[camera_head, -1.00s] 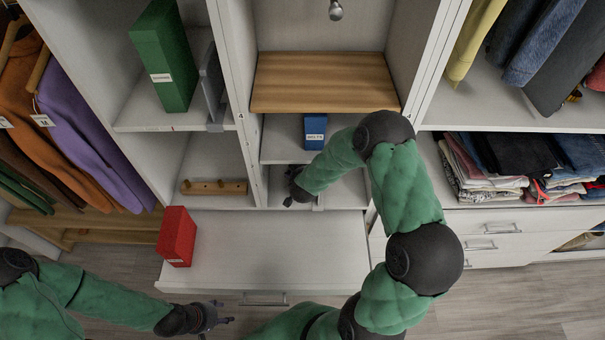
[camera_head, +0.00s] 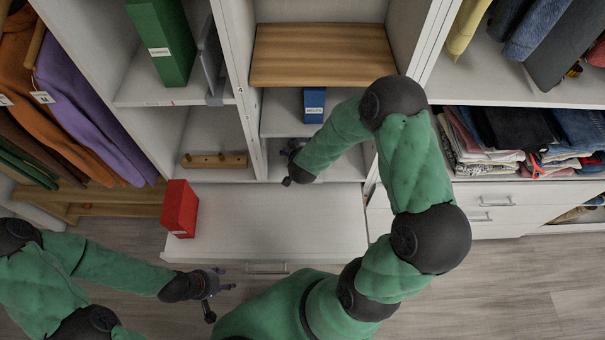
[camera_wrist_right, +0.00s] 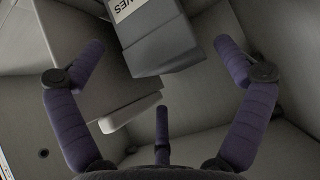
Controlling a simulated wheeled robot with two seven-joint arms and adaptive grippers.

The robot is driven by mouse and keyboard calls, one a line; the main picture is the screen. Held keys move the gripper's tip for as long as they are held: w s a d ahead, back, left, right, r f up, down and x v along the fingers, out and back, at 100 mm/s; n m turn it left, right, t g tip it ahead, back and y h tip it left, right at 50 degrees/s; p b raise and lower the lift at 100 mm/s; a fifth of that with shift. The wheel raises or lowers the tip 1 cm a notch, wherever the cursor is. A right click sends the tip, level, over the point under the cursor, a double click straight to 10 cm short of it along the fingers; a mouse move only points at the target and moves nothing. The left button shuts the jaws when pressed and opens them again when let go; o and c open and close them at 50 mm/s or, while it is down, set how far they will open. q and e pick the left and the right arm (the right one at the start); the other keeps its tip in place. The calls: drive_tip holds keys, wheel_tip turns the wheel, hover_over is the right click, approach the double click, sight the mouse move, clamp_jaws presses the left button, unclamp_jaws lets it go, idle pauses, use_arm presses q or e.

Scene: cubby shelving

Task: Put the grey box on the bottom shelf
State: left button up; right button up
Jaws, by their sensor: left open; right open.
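A grey box (camera_wrist_right: 160,38) with a white label, its lettering upside down, shows at the top of the right wrist view. I cannot make it out in the head view. My right gripper (camera_wrist_right: 160,75) is open. Its side fingers stand apart to the left and right of the box's near end, with no clear contact. In the head view the right gripper (camera_head: 290,160) is at the mouth of the low middle compartment, partly hidden by its arm. The bottom shelf (camera_head: 275,165) is partly hidden too. My left gripper (camera_head: 220,284) is open and empty in front of the drawer.
A red box (camera_head: 179,208) stands on the left of the pulled-out drawer top (camera_head: 280,225), which is otherwise clear. A blue box (camera_head: 314,105) sits under the wooden shelf (camera_head: 320,55). A green box (camera_head: 164,42) stands upper left. A peg rail (camera_head: 214,161) lies below it.

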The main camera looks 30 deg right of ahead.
drive_tip(key=s+a+p, duration=0.1)
drive_tip(key=s+a, duration=0.4)
drive_tip(key=s, duration=0.4)
drive_tip(key=shift+s+a+f, duration=0.2)
drive_tip(key=shift+s+a, duration=0.05)
drive_tip(key=shift+a, duration=0.15)
